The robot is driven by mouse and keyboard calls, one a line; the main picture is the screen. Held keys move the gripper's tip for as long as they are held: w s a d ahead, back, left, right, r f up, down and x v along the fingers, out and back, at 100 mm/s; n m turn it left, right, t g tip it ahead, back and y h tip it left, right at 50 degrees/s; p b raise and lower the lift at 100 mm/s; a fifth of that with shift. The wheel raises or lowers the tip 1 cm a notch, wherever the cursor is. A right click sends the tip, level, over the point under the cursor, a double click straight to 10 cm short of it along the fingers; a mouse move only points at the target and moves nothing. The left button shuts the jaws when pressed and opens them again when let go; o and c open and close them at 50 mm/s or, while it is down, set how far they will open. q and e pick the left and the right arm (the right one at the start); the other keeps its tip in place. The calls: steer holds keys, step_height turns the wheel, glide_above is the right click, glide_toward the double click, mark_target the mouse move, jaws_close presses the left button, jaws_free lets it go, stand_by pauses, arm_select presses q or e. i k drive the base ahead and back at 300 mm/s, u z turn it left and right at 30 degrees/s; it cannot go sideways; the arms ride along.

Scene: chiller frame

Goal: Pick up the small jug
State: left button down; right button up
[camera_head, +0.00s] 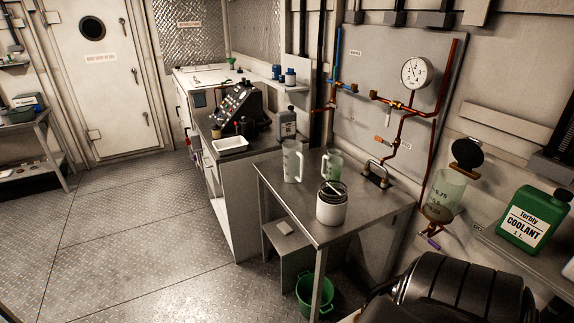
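Two translucent jugs stand upright towards the back of the metal table (279,195). The taller, whitish jug (291,162) is on the left, with its handle on its right side. The shorter, greenish jug (333,163) is right of it and looks like the small jug. Its lower part is partly hidden behind the white pot with dark rings at its top (331,211). Neither of my grippers shows in the head view.
A green coolant container (531,218) stands on a shelf at the right. A clear vessel with an open black lid (445,192) and copper pipes (398,127) are on the wall behind the table. A green bucket (316,295) sits below. The floor at left is clear.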

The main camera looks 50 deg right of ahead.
mark_target(331, 172)
steer(key=i, duration=2.05)
steer(key=z, duration=1.85)
